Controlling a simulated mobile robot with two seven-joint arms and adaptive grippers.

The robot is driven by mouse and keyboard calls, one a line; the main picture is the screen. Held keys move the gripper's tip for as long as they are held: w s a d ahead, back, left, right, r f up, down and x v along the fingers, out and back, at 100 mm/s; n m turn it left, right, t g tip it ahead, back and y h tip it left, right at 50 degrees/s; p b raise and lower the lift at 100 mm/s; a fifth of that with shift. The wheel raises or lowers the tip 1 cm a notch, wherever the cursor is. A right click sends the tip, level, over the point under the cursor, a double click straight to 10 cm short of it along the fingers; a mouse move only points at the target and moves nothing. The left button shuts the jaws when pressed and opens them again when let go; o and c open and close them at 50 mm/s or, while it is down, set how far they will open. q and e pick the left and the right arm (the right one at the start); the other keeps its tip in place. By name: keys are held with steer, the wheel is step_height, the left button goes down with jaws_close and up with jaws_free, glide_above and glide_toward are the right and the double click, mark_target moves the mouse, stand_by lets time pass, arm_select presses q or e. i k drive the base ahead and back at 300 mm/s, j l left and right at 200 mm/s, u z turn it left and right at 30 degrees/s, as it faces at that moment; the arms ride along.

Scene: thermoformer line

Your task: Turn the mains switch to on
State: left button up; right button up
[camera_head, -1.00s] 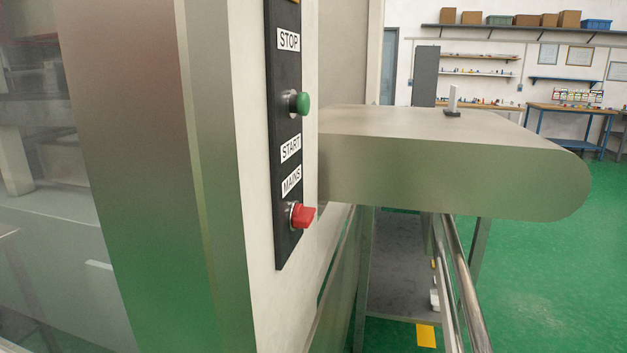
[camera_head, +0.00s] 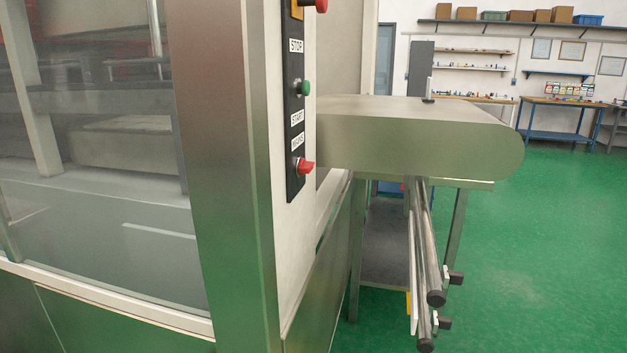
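The mains switch (camera_head: 306,167) is a red knob on a silver collar. It sits at the bottom of a black control panel (camera_head: 294,140) on the pale side post of the machine, under the MAINS label (camera_head: 298,142). I see the panel at a steep angle, and I cannot tell the switch setting. Above the switch are the START label (camera_head: 297,118), a green button (camera_head: 304,88) and the STOP label (camera_head: 296,46). A red button (camera_head: 320,6) on a yellow plate is at the top edge. Neither of my grippers is in view.
A metal conveyor (camera_head: 415,135) juts out to the right behind the panel. Below it, rails (camera_head: 425,250) with dark end caps stick out towards me. A glass-fronted cabinet (camera_head: 100,170) fills the left. Green floor (camera_head: 540,260) is clear at the right.

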mark_target(304, 167)
steer(key=u, duration=1.55)
steer(key=l+u, duration=0.25)
steer(key=l, duration=0.15)
steer(key=k+l+u, duration=0.25)
steer(key=l+u, duration=0.25)
steer(key=l, duration=0.25)
steer(key=k+l+u, duration=0.25)
